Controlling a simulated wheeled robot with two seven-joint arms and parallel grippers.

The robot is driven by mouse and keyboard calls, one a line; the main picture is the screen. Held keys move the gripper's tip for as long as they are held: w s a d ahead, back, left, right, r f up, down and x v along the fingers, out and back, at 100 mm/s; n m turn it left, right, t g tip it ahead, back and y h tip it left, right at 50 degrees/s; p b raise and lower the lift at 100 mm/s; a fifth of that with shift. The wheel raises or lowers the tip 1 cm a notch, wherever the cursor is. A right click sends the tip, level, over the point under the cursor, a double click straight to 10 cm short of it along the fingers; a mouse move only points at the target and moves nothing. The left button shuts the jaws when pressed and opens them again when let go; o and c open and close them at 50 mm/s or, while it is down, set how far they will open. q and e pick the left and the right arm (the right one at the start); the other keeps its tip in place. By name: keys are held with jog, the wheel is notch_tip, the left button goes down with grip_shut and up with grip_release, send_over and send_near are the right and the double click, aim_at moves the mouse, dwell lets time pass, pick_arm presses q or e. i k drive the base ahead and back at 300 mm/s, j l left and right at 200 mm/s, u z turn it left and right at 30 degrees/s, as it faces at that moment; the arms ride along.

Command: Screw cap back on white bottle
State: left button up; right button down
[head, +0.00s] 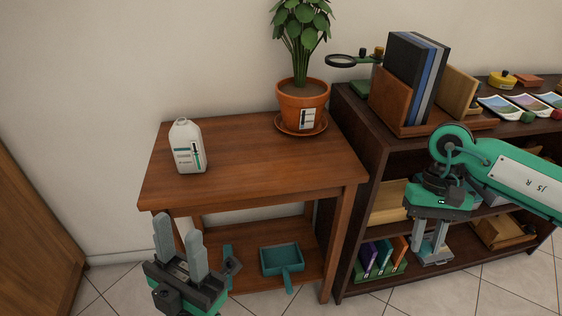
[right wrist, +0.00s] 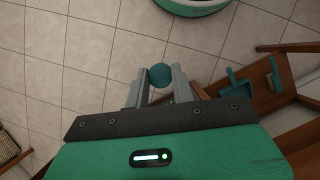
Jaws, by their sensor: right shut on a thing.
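The white bottle (head: 188,150) stands upright on the small wooden table, near its left side. It has a label with teal and dark marks, and no cap shows on its top. My right gripper (head: 433,258) is in front of the dark shelf, well to the right of the bottle. In the right wrist view, it is shut on a round teal cap (right wrist: 160,75), held between the fingertips. The cap cannot be made out in the head view. My left gripper (head: 180,242) is open and empty, fingers pointing up, in front of the table's left front edge and below the bottle.
A potted plant (head: 303,100) stands on a saucer at the table's back right. A teal dustpan (head: 281,260) and brush (head: 229,268) lie on the table's lower shelf. The dark shelf (head: 356,112) holds books and a magnifier (head: 341,61). The tabletop's middle is clear.

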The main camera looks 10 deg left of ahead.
aim_at(185, 139)
jog(key=l, duration=0.5)
jog(key=u, duration=1.2)
jog(key=k+j, duration=0.05)
